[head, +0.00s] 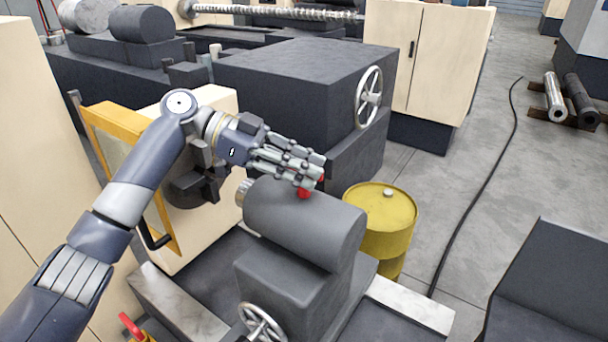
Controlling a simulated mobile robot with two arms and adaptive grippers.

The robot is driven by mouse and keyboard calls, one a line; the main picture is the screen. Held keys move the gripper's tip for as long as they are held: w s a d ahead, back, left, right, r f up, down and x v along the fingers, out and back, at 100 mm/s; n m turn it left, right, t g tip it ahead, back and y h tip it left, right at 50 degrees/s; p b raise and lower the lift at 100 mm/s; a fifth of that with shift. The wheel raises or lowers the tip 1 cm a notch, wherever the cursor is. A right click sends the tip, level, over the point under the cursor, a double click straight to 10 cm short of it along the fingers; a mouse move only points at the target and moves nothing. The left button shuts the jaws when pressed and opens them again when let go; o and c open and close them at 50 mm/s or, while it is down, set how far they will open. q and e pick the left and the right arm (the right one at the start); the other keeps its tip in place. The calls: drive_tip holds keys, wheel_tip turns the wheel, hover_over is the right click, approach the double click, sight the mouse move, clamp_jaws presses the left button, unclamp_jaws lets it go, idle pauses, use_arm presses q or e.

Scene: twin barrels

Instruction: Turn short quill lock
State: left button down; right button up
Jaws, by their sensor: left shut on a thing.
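A dark grey cylindrical tailstock (300,222) lies on its block near the middle of the head view. A red knob (304,194) shows on top of it, and a bit of red also shows just right of my fingertips. I take this to be the short quill lock. My left gripper (312,176) reaches in from the left over the tailstock and is shut on the red-knobbed lock. Its fingers hide most of the lock, so its angle cannot be told. My right gripper is not in view.
A yellow barrel (380,220) stands just right of the tailstock. A handwheel (262,322) is at the bottom, another (369,97) on the dark machine behind. A yellow-framed door (135,165) stands close by my left arm. Open floor (470,200) with a black cable lies right.

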use_arm(q)
drive_tip(key=shift+r+m+g, duration=0.1)
drive_tip(key=shift+m+g, duration=0.6)
drive_tip(key=shift+g, duration=0.1)
drive_tip(key=shift+m+g+y+p, duration=0.35)
drive_tip(key=shift+m+g+y, duration=0.05)
drive_tip(key=shift+m+g, duration=0.1)
drive_tip(key=shift+m+g+y+p, duration=0.7)
drive_tip(key=shift+m+g+p, duration=0.4)
drive_tip(key=shift+p, duration=0.1)
drive_tip(key=c, duration=1.6)
unclamp_jaws()
drive_tip(key=shift+r, duration=4.8)
